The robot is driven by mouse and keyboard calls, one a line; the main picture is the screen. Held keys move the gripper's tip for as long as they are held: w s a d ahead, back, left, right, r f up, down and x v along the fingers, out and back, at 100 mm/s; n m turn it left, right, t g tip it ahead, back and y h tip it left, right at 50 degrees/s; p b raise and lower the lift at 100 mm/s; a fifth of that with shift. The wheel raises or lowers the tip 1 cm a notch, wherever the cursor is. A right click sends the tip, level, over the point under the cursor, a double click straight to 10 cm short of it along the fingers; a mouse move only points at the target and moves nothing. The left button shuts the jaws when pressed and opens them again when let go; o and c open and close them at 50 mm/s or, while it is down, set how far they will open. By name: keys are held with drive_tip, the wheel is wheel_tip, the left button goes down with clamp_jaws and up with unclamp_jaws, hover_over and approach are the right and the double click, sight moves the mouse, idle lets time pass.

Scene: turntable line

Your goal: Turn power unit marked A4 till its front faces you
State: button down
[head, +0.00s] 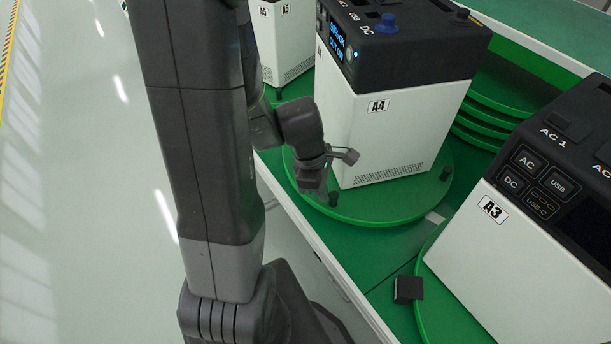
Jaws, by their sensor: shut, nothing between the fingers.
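Power unit A4 (400,125) is a white box with a black top. It stands upright on a round green turntable (385,212). The wide white side with the A4 label and a vent grille faces toward me and to the right. Its lit display (337,45) is on the narrower side, at the upper left, seen at a slant. My gripper (317,188) is shut and empty, low beside the near left corner of A4, over the turntable's left rim. I cannot tell whether it touches anything. My arm hides part of the scene to the left.
Power unit A3 (510,265) stands at the right on its own turntable, with a dark block (408,289) at the rim. Unit A5 (285,45) stands behind on the left. Dark pegs (445,174) stand on A4's turntable. Open floor (90,180) lies left of the green bench.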

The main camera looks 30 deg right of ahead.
drive_tip(key=s+d, duration=0.1)
drive_tip(key=s+n, duration=0.1)
drive_tip(key=s, duration=0.1)
drive_tip(key=s+d+n, duration=0.1)
drive_tip(key=shift+s+d, duration=0.2)
drive_tip(key=shift+d, duration=0.1)
drive_tip(key=shift+s+d+p, duration=0.35)
drive_tip(key=shift+s+d, duration=0.3)
